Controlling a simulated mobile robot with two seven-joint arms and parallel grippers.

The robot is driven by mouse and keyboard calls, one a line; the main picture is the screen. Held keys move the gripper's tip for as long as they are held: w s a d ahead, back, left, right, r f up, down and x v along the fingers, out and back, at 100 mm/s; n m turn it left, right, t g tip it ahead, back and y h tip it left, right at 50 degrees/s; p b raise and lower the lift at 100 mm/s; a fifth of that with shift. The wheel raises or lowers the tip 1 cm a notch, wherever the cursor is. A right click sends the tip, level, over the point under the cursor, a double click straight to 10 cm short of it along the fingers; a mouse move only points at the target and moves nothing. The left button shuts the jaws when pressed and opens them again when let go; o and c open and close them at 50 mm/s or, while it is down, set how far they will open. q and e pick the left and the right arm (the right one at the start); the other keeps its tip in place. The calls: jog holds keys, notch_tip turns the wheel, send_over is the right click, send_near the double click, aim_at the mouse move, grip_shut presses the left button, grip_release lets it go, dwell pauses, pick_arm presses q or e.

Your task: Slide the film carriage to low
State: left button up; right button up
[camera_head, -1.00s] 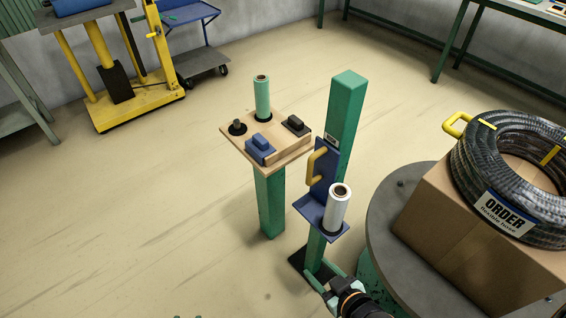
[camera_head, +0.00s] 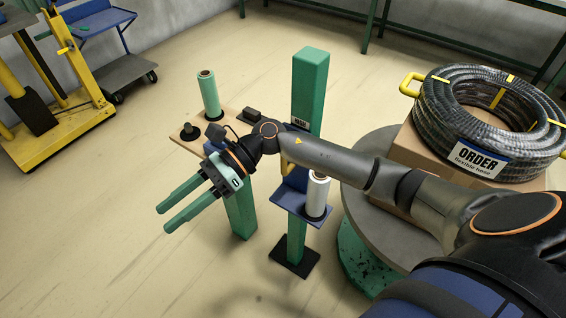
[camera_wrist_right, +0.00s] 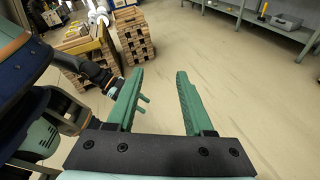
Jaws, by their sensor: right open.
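The film carriage (camera_head: 284,205) is a blue bracket on the green mast (camera_head: 309,90), with a white film roll (camera_head: 317,195) standing on its shelf. Its yellow handle (camera_head: 285,166) is mostly hidden behind my right arm. My right gripper (camera_head: 162,218) is open and empty, left of the carriage and apart from it, with its green fingers pointing to the lower left. In the right wrist view the open fingers (camera_wrist_right: 160,85) have only floor between them. My left gripper is not in the head view.
A wooden-topped stand (camera_head: 183,140) with a green roll (camera_head: 208,95) stands behind my right gripper. A round grey table (camera_head: 355,170) bears a box and a black hose coil (camera_head: 485,120) at right. A yellow lift (camera_head: 70,130) is at left. Floor at lower left is clear.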

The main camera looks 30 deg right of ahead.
jog(key=w+d+n+h, duration=0.2)
jog(key=d+h, duration=0.3)
jog(key=d, duration=0.4)
jog(key=w+d+n+t+h+b, duration=0.1)
jog(key=w+d+n+h, duration=0.2)
jog(key=d, duration=0.6)
jog(key=w+d+n+h, duration=0.2)
jog(key=d+n+h, duration=0.1)
jog(key=d+h, duration=0.4)
jog(key=shift+w+d+r+n+b, duration=0.1)
jog(key=shift+d+r+n+b, duration=0.1)
jog(key=shift+d, duration=0.45)
jog(key=shift+w+d+r+n+b, duration=0.1)
jog(key=shift+d+b, duration=0.1)
jog(key=shift+d, duration=0.4)
notch_tip(320, 180, down, 11)
jog(key=shift+r, duration=0.1)
jog(key=shift+f, duration=0.75)
jog(key=shift+c, duration=0.3)
grip_shut()
jog(key=shift+r, duration=0.15)
